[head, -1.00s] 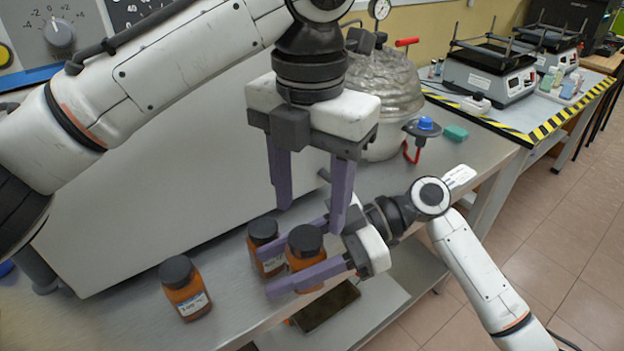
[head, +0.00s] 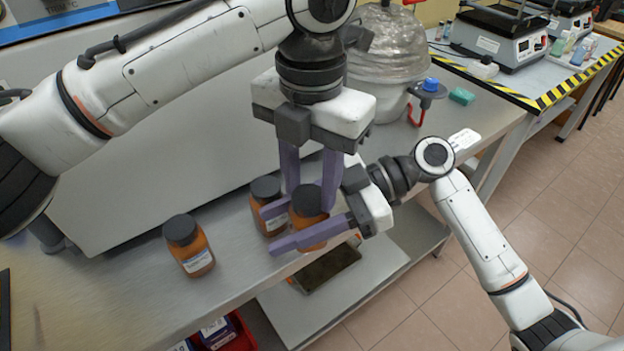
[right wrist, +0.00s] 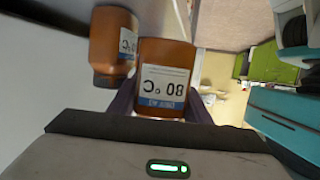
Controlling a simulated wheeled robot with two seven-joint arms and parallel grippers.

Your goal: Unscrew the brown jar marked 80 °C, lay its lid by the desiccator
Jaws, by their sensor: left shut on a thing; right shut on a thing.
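The brown jar marked 80 °C (head: 313,232) is upright near the front edge of the bench, with a black lid (head: 308,202) on it. In the right wrist view its label (right wrist: 164,88) reads 80 °C upside down. My right gripper (head: 268,230) comes in from the right and is shut around the jar's body. My left gripper (head: 309,198) points down from above, shut on the lid, its fingers on either side. The desiccator (head: 387,55), a large clear domed vessel, stands further back on the bench.
A second brown jar (head: 268,212) stands close behind the held one; a third (head: 190,247) stands to the left. Bench surface between jars and desiccator is partly hidden by my arms.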

